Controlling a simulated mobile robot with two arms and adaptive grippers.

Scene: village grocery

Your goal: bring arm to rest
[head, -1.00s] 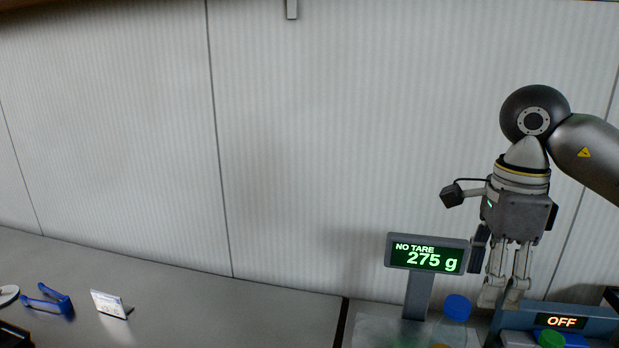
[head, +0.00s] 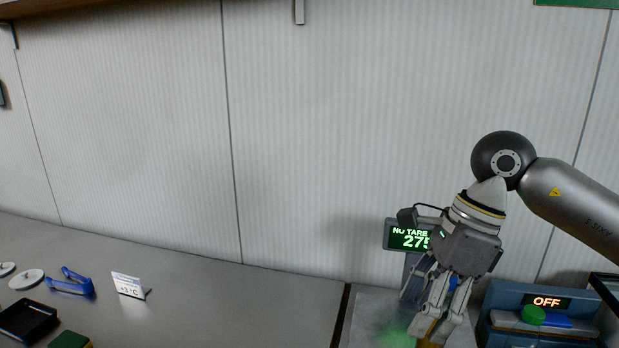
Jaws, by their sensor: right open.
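My right gripper (head: 440,328) hangs from its arm at the lower right of the head view. Its fingers point down and are apart, over the scale area. Blue parts show behind and between the fingers, and something orange-yellow shows near the fingertips; I cannot tell whether the fingers touch it. The scale display (head: 398,240) is behind the gripper and reads "NO TARE" and "275", its right part covered. My left gripper is not in view.
On the counter (head: 230,300) at left are a price card (head: 128,286), blue tongs (head: 72,284) and a black tray (head: 28,319). The middle counter is clear.

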